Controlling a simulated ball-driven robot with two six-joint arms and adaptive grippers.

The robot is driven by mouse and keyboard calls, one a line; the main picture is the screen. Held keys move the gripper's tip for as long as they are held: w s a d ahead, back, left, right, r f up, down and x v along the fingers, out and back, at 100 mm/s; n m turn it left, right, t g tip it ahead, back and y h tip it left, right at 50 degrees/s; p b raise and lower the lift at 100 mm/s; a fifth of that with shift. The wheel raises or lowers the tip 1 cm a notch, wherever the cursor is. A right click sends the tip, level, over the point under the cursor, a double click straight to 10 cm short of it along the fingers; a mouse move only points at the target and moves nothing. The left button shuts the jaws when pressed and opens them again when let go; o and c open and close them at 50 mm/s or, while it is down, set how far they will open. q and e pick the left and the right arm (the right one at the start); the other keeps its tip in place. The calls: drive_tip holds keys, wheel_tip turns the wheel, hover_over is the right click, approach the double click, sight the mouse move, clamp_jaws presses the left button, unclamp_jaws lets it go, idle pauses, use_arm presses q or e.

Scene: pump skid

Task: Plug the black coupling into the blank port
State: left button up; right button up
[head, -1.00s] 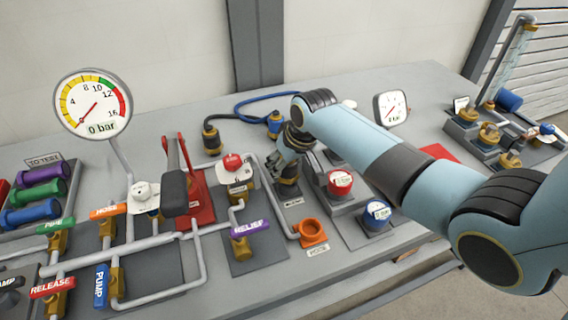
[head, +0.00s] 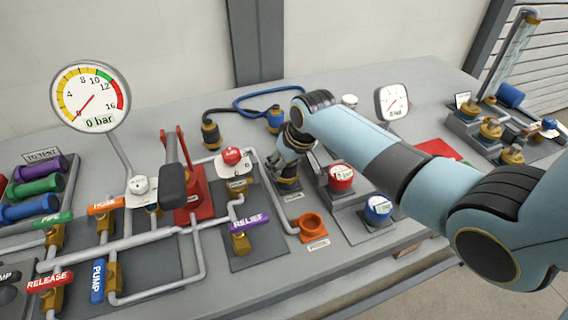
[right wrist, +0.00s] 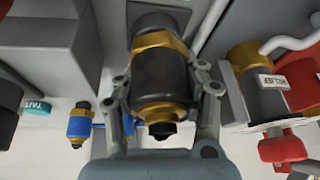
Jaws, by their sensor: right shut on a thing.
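My right gripper (head: 287,168) reaches down onto a fitting at a labelled grey block in the middle of the bench. In the right wrist view its fingers (right wrist: 165,88) are shut on either side of a black coupling (right wrist: 158,78) with brass rings and a dark tip. The coupling's far end meets a dark grey cylinder (right wrist: 158,20) at a grey block; I cannot tell how deeply it sits. In the head view the hand hides most of it. Another black, brass-ringed fitting (head: 210,134) with a hose stands to the left. I cannot identify the blank port. My left gripper is out of view.
A blue fitting (head: 275,120) and blue hose lie behind the hand. An orange open port (head: 312,227) is in front. The red-capped valve (head: 232,157) and pipes are on the left.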

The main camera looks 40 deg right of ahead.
drive_tip(key=o, duration=1.4)
drive_tip(key=v, duration=1.2)
